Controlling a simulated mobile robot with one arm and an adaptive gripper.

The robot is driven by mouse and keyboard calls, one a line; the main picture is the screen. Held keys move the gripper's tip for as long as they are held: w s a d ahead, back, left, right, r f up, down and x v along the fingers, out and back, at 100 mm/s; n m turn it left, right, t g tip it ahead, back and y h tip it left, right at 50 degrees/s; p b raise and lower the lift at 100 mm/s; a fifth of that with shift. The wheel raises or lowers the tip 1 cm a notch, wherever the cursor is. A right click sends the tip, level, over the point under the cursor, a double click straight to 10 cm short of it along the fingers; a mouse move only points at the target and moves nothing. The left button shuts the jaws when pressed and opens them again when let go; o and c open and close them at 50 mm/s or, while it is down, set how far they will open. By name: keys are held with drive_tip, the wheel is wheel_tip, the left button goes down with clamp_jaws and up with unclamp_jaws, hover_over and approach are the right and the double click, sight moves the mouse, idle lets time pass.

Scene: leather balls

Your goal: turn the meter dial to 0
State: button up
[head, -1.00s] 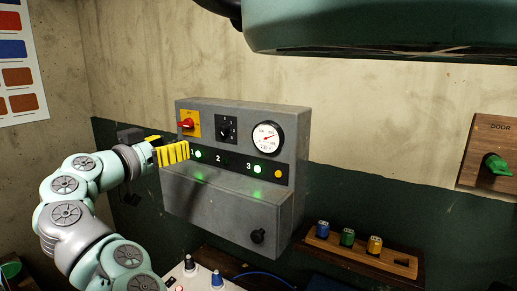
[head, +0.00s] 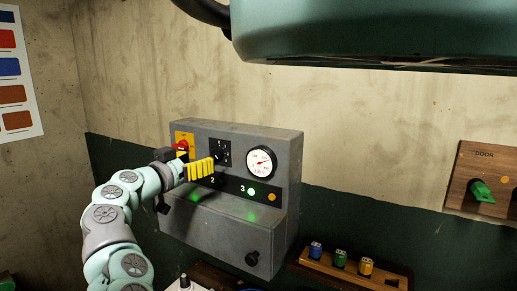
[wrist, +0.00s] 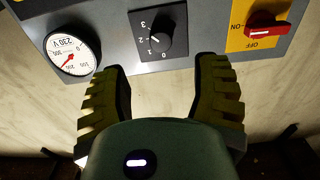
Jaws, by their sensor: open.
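The dial is a black knob (head: 223,153) on a dark plate, high on the front of a grey box (head: 282,205). In the wrist view the knob (wrist: 155,40) has marks 0, 1, 2 and 3. Its white pointer line seems to lie toward the 2, though this is small. My gripper (head: 205,168), with yellow ribbed fingers, is open and empty in front of the box, just below and left of the knob. In the wrist view the gripper (wrist: 160,70) has its fingertips spread wide, with the knob ahead between them and apart from both.
A round white gauge (head: 261,162) is right of the knob; its red needle shows. A red switch (head: 182,145) on a yellow plate is left, close to my wrist. Numbered green lights (head: 252,191) run below. A teal lamp-like body (head: 370,35) hangs overhead.

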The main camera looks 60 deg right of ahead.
sight(215, 153)
drive_tip(key=shift+w+d+p, duration=0.15)
drive_tip(key=shift+d+p, duration=0.35)
drive_tip(key=shift+d, duration=0.5)
drive_tip(key=shift+d+r+p, duration=0.15)
drive_tip(key=shift+d+p, duration=0.35)
drive_tip(key=shift+d, duration=0.5)
drive_tip(key=shift+d+f, duration=0.2)
drive_tip(key=shift+d, duration=1.55)
drive_tip(key=shift+c, duration=0.2)
drive_tip(key=shift+w+a, duration=0.1)
clamp_jaws()
